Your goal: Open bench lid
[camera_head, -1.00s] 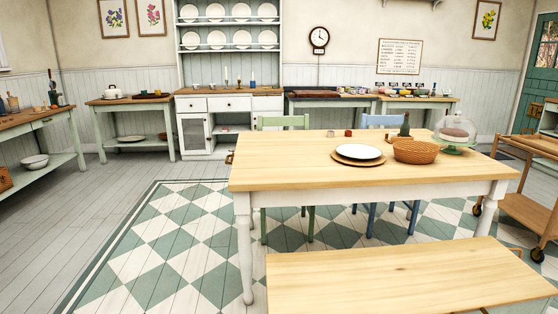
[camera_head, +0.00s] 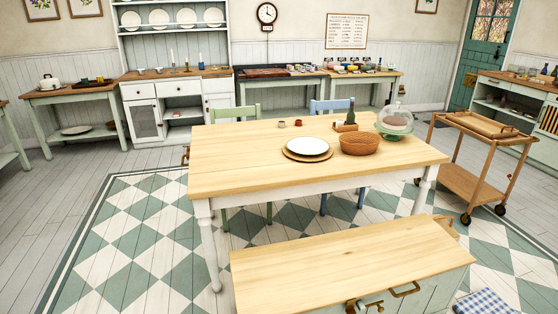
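The bench (camera_head: 440,285) stands in front of the table, at the bottom of the head view. Its light wood lid (camera_head: 350,262) lies flat and closed on a pale green box body. A brass-coloured handle (camera_head: 405,290) shows at the lid's front edge on the right. A brass latch or fitting (camera_head: 365,306) shows left of it at the bottom edge of the picture, partly cut off. Neither of my grippers is in view.
A wood-topped table (camera_head: 300,165) with a plate, a basket and a glass dome stands right behind the bench. A wooden trolley (camera_head: 470,160) stands at the right. A blue checked cloth (camera_head: 487,302) lies on the floor right of the bench. Open floor lies to the left.

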